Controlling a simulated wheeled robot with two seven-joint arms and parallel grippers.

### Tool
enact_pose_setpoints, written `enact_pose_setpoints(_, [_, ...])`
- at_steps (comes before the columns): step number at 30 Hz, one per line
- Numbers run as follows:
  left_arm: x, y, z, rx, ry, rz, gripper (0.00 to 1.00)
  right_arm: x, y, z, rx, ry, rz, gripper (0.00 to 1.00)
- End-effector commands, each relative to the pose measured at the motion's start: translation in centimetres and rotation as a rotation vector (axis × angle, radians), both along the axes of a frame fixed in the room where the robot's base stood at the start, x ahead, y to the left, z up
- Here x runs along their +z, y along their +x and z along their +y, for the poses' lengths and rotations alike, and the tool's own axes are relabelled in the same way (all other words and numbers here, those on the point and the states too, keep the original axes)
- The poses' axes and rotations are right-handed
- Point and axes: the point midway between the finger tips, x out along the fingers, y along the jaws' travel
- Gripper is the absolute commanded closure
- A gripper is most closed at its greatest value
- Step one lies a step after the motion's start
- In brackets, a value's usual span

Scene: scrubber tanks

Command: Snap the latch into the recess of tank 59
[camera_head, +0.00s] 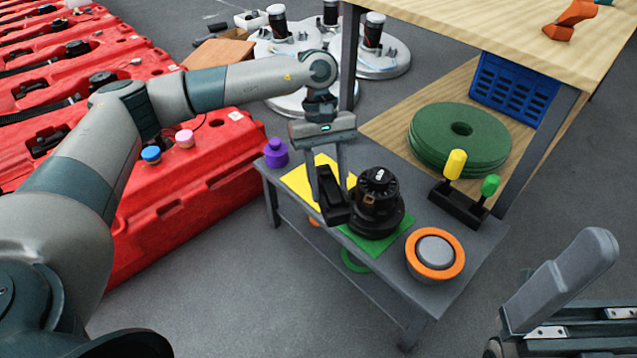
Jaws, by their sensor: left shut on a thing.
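My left gripper (334,188) points down over the small grey table and is shut on a dark, block-like piece (335,211). This may be the latch, but the fingers hide much of it. Just right of it stands a round, stepped black unit (378,214) with white marks on top and a small brown patch on its side. I cannot read a 59 on it. Whether the held piece touches the black unit is unclear. My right gripper (560,282) is only partly in view at the lower right, with one grey finger clear, away from the table.
The grey table (457,292) carries a yellow sheet (300,180), green mat (404,222), purple knobbed weight (276,153), orange-rimmed disc (435,255) and black stand (458,207) with yellow and green pegs. Red tanks (200,175) stand left. A wooden bench (490,30) stands behind right.

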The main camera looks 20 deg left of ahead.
Motion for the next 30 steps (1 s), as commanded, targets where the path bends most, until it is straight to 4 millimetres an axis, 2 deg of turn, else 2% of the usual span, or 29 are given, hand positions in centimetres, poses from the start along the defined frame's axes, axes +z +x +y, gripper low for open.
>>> enact_pose_setpoints(1, [0.9,0.1,-0.4,-0.097,0.002,-0.005,0.87,0.0,0.0,0.0,0.0,0.0,0.001,0.0])
enact_pose_setpoints(6, [2.8,-0.4,-0.8,-0.417,0.004,-0.003,0.87,0.0,0.0,0.0,0.0,0.0,0.002,0.0])
enact_pose_setpoints(12, [4.3,-0.7,-0.7,-0.653,0.002,0.011,0.87,0.0,0.0,0.0,0.0,0.0,0.002,0.0])
enact_pose_setpoints(17, [4.8,-0.8,-0.6,-0.721,0.001,0.017,0.87,0.0,0.0,0.0,0.0,0.001,0.001,0.0])
enact_pose_setpoints(24, [4.8,-0.8,-0.6,-0.726,-0.001,0.018,0.87,0.0,0.0,0.0,0.0,0.001,0.001,0.0])
enact_pose_setpoints(25, [4.8,-0.8,-0.6,-0.726,-0.001,0.017,0.87,0.0,0.0,0.0,0.0,0.001,0.001,0.02])
enact_pose_setpoints(26, [4.8,-0.8,-0.6,-0.726,-0.001,0.017,0.87,0.0,0.0,0.0,0.0,0.001,0.001,0.1])
enact_pose_setpoints(30, [4.8,-0.8,-0.6,-0.725,0.0,0.017,0.87,0.0,-0.1,0.0,0.0,0.001,0.001,0.43])
